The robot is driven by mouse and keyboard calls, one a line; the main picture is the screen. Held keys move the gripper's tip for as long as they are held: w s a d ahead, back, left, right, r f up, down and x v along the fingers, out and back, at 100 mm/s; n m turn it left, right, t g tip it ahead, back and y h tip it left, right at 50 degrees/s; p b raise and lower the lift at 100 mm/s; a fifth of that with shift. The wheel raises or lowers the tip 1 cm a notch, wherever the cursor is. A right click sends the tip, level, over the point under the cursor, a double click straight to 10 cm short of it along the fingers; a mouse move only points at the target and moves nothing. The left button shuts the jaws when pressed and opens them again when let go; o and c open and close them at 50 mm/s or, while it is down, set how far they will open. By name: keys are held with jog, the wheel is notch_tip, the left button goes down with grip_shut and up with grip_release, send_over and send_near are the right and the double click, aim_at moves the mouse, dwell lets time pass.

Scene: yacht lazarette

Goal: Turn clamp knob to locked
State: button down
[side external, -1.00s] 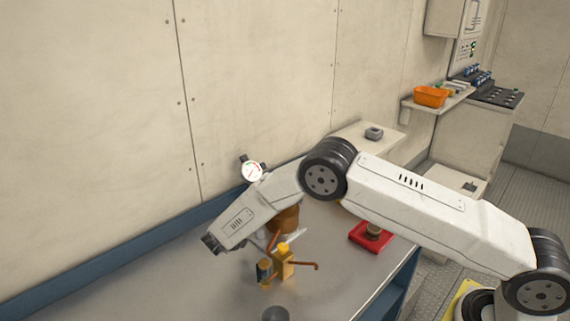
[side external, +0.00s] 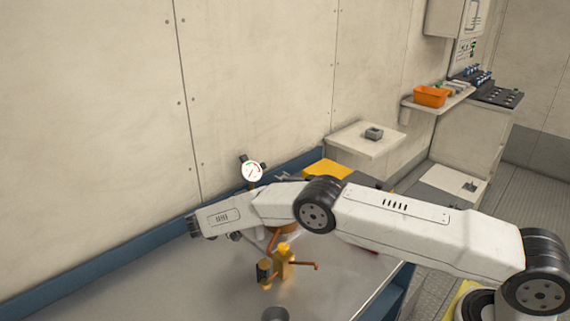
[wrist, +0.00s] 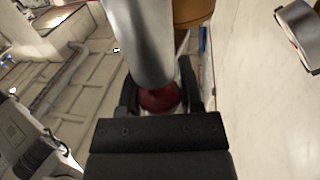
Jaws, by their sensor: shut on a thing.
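In the wrist view a dark red rounded knob (wrist: 160,97) sits between the black fingers of my gripper (wrist: 160,92), which is shut on it. A thick silver cylinder (wrist: 135,40) crosses in front and hides part of the knob. A copper-coloured body (wrist: 192,10) lies just beyond. In the side view my arm covers the knob and the fingertips. The knob's turned position and any lock marking cannot be read.
A white-faced gauge (side external: 252,171) stands by the wall behind my arm; its rim also shows in the wrist view (wrist: 300,30). A yellow fixture with copper pipes (side external: 284,262) stands on the grey bench (side external: 340,285). An orange bin (side external: 430,96) sits on a shelf at right.

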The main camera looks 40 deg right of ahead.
jog(key=shift+g, duration=0.3)
jog(key=shift+c, duration=1.4)
grip_release()
jog(key=s+r, duration=1.3)
jog(key=s, duration=0.1)
dwell(0.4)
